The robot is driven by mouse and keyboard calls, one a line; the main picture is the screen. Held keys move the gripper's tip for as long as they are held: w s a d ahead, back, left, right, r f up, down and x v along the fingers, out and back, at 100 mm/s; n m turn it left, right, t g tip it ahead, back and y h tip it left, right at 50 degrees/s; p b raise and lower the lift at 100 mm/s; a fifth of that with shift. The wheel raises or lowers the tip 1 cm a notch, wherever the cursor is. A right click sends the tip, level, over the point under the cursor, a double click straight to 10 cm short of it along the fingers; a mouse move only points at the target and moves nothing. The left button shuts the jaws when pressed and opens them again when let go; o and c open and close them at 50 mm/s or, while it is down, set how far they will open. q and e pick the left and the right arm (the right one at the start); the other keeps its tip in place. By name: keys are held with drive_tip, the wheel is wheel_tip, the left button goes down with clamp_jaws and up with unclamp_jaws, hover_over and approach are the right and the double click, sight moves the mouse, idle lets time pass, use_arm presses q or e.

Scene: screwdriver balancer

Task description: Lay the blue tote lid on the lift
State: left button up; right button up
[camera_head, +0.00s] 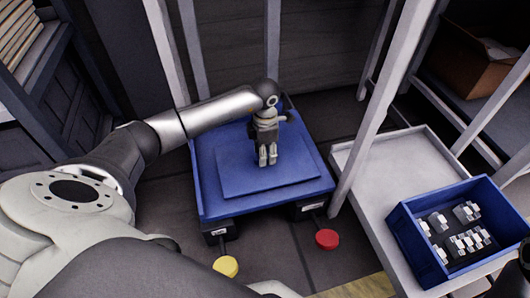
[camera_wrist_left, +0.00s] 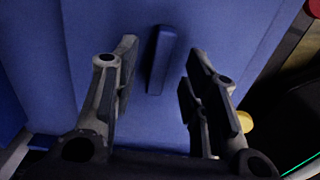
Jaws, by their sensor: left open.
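The blue tote lid (camera_head: 236,182) lies as a flat, smaller blue panel on top of the blue lift (camera_head: 268,206), which has a raised rim at the back. My left gripper (camera_head: 268,160) points down over the middle of the lid. In the left wrist view its two fingers are apart, with the lid's upright blue handle (camera_wrist_left: 160,62) in the gap between them, touching neither finger. Whether the fingertips touch the lid's top cannot be told.
A yellow button (camera_head: 226,266) and a red button (camera_head: 327,239) sit on the floor before the lift. At right, a blue tote (camera_head: 417,262) with several metal parts stands on a pale shelf (camera_head: 385,170). Pale posts (camera_head: 385,110) rise beside the lift.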

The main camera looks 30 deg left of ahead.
use_arm(q)
wheel_tip(320, 180, up, 11)
drive_tip(key=shift+r, duration=0.2)
drive_tip(key=shift+d, duration=0.1)
idle(0.5)
